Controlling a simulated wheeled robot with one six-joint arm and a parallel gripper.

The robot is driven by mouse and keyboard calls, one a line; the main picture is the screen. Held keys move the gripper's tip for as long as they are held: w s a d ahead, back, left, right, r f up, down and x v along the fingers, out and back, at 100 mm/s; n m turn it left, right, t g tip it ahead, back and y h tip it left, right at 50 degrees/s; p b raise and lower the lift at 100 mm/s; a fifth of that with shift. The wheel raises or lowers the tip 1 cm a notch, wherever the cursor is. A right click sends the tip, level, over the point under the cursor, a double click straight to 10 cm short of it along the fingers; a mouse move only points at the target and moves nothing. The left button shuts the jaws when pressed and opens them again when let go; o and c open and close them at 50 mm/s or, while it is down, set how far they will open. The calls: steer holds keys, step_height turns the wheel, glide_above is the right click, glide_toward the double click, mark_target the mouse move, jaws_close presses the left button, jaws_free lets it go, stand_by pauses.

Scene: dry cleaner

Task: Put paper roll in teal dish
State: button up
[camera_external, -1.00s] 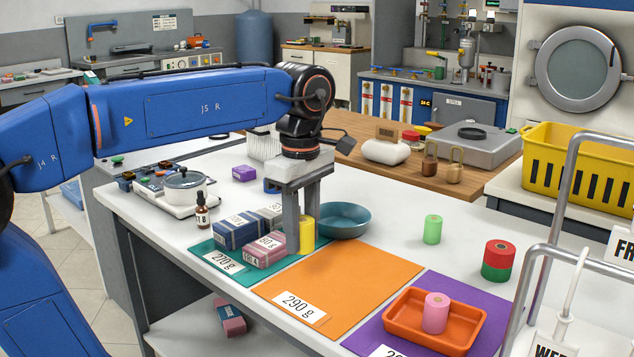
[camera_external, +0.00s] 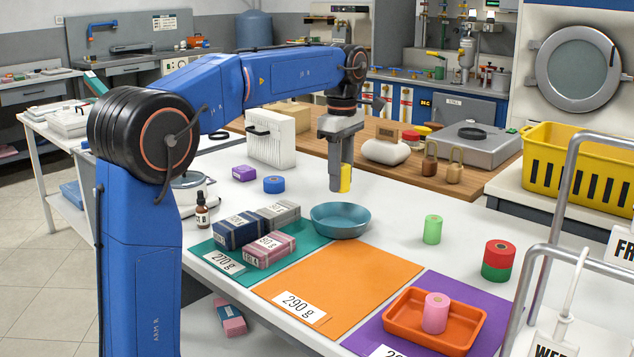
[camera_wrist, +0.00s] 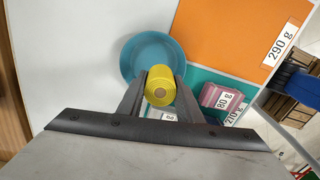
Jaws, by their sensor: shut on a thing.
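My gripper (camera_external: 341,186) is shut on a yellow paper roll (camera_external: 346,178) and holds it in the air. In the external view the roll shows just above the far rim of the teal dish (camera_external: 341,230). The dish is round, shallow and empty as far as I see, and stands on the white table beside the teal mat. In the wrist view the roll (camera_wrist: 160,88) sits between both fingers, its round end toward the camera, and overlaps the dish (camera_wrist: 135,46), hiding part of it.
Pink and dark blue packs (camera_external: 269,249) lie on the teal mat (camera_external: 205,247) left of the dish. An orange mat (camera_external: 350,280) lies in front. A green roll (camera_external: 432,229) stands to the right. An orange tray (camera_external: 400,320) holds a pink roll (camera_external: 435,312).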

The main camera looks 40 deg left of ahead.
mark_target(340, 211)
steer(key=shift+w+a+f, duration=0.3)
steer(key=shift+w+a, duration=0.2)
steer(key=shift+w, duration=0.15)
steer(key=shift+w+f, duration=0.1)
steer(key=shift+f, duration=4.8)
steer(key=o, duration=1)
steer(key=shift+o, duration=0.2)
step_height(340, 211, up, 11)
steer(key=shift+f, duration=0.1)
steer(key=shift+r, duration=0.65)
